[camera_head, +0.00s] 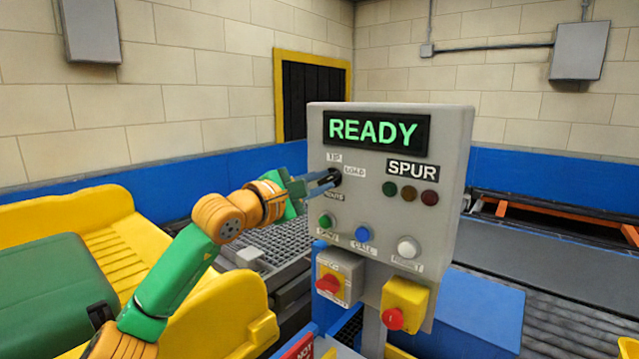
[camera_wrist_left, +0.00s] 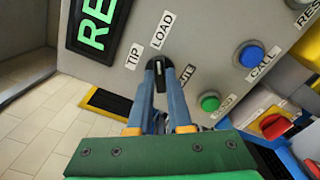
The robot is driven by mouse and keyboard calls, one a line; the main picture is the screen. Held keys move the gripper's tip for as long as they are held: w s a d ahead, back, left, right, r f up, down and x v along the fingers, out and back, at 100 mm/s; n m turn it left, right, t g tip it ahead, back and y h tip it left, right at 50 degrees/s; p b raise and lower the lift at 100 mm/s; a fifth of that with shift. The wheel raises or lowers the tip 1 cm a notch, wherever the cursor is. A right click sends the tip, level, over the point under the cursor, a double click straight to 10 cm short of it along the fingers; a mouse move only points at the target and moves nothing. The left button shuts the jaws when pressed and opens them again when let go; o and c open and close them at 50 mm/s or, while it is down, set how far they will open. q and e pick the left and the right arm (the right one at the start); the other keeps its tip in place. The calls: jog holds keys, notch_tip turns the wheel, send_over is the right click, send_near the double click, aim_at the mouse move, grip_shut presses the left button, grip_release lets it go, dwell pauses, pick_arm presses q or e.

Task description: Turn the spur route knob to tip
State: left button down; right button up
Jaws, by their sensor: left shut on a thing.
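The grey control panel (camera_head: 385,270) carries a green READY display (camera_head: 375,131) and a SPUR label. The black route knob (camera_head: 336,175) is at the panel's left side, beside the TIP (camera_head: 334,157) and LOAD (camera_head: 354,171) labels. My left gripper (camera_head: 325,182) reaches in from the left with its blue fingers on the knob. In the left wrist view the fingertips (camera_wrist_left: 157,78) close around the knob (camera_wrist_left: 156,65), just below the TIP (camera_wrist_left: 133,57) and LOAD (camera_wrist_left: 161,30) labels. The fingers partly hide the knob, and I cannot tell surely which label it points to. My right gripper is not in view.
Below the knob are a green button (camera_head: 326,221), a blue button (camera_head: 362,233) and a white button (camera_head: 407,248). Two red switches (camera_head: 328,284) (camera_head: 393,319) stick out lower down. A yellow tipper (camera_head: 120,245) stands left, and a conveyor (camera_head: 560,245) lies right.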

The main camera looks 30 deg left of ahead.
pick_arm(q)
jog(key=n+b, duration=0.1)
jog(key=n, duration=0.1)
jog(key=shift+n, duration=0.3)
jog(key=n, duration=0.2)
jog(key=shift+n+b, duration=0.3)
jog(key=shift+n, duration=0.1)
jog(key=n+b, duration=0.1)
jog(key=n, duration=0.5)
jog(key=shift+a+r, duration=0.1)
jog(key=shift+n, duration=0.3)
jog(key=c, duration=1)
grip_release()
jog(key=shift+o, duration=0.8)
jog(key=shift+w, duration=0.15)
